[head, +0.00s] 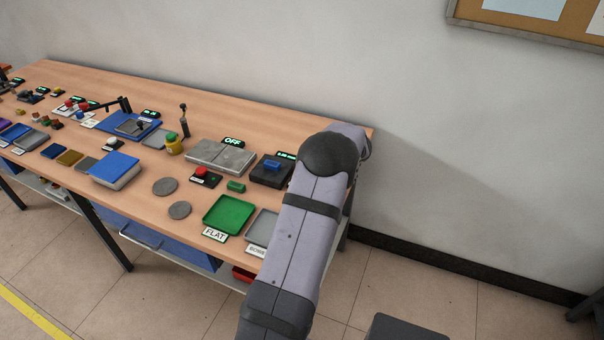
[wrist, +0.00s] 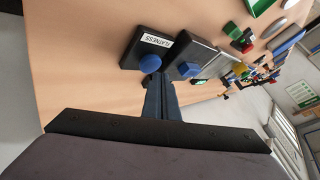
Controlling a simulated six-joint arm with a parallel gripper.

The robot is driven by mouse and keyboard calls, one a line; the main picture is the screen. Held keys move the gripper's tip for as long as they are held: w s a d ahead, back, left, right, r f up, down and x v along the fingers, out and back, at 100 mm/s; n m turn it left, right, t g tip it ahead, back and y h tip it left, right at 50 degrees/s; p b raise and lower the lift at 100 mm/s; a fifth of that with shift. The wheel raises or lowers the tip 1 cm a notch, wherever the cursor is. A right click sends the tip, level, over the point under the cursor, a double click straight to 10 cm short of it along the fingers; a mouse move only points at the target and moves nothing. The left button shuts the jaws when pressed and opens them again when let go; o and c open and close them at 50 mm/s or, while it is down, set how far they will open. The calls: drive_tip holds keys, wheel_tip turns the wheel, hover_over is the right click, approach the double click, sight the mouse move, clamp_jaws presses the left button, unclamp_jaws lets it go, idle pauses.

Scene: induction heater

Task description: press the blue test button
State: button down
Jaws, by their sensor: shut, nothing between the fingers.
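The round blue button (wrist: 150,64) sits on a black box (wrist: 133,50) with a white FLATNESS label, in the wrist view. My gripper (wrist: 159,80) is shut and empty, its fingertips just below the button in the picture. I cannot tell whether they touch it. Beside the box is a black gauge block (wrist: 193,50) with a blue piece (wrist: 188,70) on it. The gauge block (head: 268,179) and its blue piece (head: 272,165) also show in the head view, next to a small green display. There my arm hides the gripper and the button box.
A grey two-part plate (head: 221,155) with an OFF display stands left of the gauge. A red button (head: 200,170), a green block (head: 236,187), a green FLAT tray (head: 229,215) and a grey tray (head: 262,228) lie nearby. Bare tabletop (wrist: 75,70) lies left of the button box in the wrist view.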

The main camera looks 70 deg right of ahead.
drive_tip(key=shift+r, duration=0.3)
drive_tip(key=shift+r+p, duration=0.95)
drive_tip(key=shift+r, duration=1.45)
